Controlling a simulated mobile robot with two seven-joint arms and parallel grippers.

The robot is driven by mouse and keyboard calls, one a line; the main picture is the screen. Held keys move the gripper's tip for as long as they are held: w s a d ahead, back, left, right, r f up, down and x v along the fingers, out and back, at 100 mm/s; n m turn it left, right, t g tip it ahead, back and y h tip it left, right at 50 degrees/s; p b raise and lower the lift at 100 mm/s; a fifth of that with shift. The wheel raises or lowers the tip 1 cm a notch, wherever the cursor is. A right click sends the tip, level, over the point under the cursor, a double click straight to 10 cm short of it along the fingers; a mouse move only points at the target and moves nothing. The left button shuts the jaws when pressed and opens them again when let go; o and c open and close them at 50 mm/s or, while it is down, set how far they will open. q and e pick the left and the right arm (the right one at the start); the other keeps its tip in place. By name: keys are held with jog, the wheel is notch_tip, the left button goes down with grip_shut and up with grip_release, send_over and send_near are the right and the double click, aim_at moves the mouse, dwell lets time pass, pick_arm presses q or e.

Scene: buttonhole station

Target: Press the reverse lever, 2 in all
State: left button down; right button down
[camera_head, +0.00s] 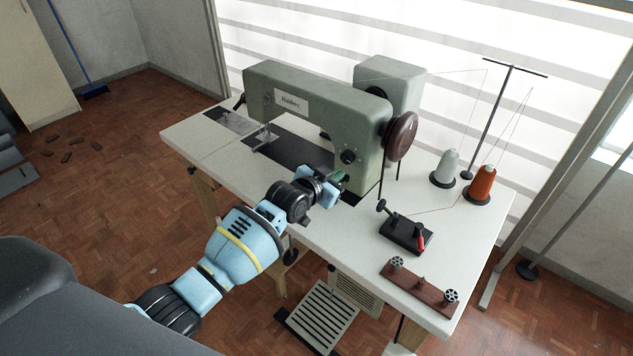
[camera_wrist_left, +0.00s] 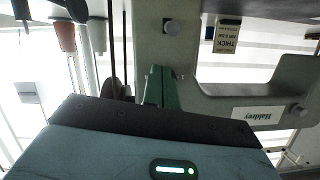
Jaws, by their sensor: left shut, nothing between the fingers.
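The grey-green sewing machine (camera_head: 300,100) stands on the white table. A black knob (camera_head: 348,157) sits on the front of its pillar; it also shows in the left wrist view (camera_wrist_left: 171,25). I cannot tell surely which part is the reverse lever. My left gripper (camera_head: 342,181) is in front of the pillar, below this knob, and its green fingers hide part of the pillar's foot. In the left wrist view the fingers (camera_wrist_left: 158,76) are together and empty, in front of the pillar. I cannot tell whether they touch the machine. My right gripper is out of view.
The brown handwheel (camera_head: 401,136) is right of the pillar. A white cone (camera_head: 445,168) and an orange cone (camera_head: 481,184) stand under the thread stand. A small black device (camera_head: 405,233) and a brown strip (camera_head: 420,286) lie at the right. A pedal (camera_head: 320,318) is below the table.

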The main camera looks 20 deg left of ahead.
pick_arm(q)
jog(key=r+v, duration=0.1)
jog(key=v, duration=0.9)
jog(key=shift+w+p, duration=0.15)
jog(key=shift+p, duration=0.3)
jog(key=shift+d+r, duration=0.1)
jog(key=shift+d, duration=0.05)
dwell(4.1)
jog(key=s+f+n+g+y, duration=0.1)
jog(key=s+f+g, duration=0.1)
jog(key=s+f, duration=0.95)
jog(key=s+f+n+g, duration=0.1)
jog(key=s+f+n, duration=0.1)
jog(key=s+f, duration=1)
jog(key=s+g+y, duration=0.1)
jog(key=s, duration=1.5)
jog(key=shift+n+g, duration=0.4)
jog(key=shift+s, duration=0.1)
